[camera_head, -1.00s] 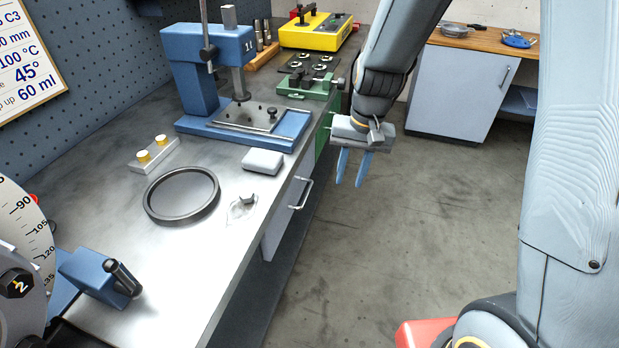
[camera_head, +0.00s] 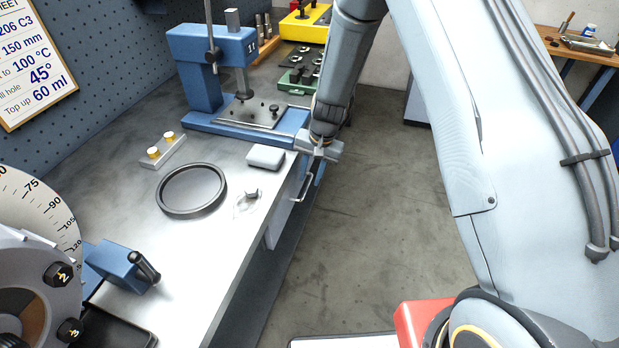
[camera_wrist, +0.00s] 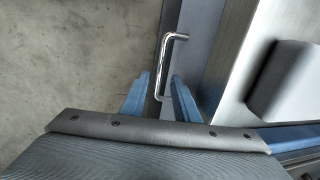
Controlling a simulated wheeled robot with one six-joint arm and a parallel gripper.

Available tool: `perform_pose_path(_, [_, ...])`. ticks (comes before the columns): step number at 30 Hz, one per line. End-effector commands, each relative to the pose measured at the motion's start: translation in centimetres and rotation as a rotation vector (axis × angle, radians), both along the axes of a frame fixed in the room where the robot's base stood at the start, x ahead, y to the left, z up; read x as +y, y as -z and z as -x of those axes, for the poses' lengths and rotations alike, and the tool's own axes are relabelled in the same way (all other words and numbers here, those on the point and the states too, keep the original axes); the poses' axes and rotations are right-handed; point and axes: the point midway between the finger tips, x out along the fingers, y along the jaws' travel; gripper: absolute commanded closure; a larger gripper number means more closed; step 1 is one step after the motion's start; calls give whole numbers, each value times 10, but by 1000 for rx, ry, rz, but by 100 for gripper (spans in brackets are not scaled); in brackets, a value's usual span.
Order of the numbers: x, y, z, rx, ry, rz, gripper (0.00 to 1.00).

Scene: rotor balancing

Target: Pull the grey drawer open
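The grey drawer (camera_head: 281,214) is in the front of the workbench, below the bench top. Its bright bar handle (camera_head: 308,187) stands out from the front; it also shows in the wrist view (camera_wrist: 167,62). My gripper (camera_head: 312,178) is at the bench edge, pointing down, close to the far end of the handle. In the wrist view my gripper's two blue fingers (camera_wrist: 160,88) are apart, with a gap between them. The drawer looks closed.
On the bench top stand a light grey block (camera_head: 265,157), a black ring dish (camera_head: 191,190), a blue press (camera_head: 205,75) and a blue clamp block (camera_head: 122,266). The bench edge runs close beside my gripper. Floor (camera_head: 370,230) to the right is clear.

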Motion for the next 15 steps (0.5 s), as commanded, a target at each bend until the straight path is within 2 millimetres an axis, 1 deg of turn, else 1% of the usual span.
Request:
perform_pose_path(1, [1,5,0,1,0,0,72])
perform_pose_path(6, [3,18,-1,1,-1,0,72])
perform_pose_path(15, [4,22,-2,-1,-1,-1,72])
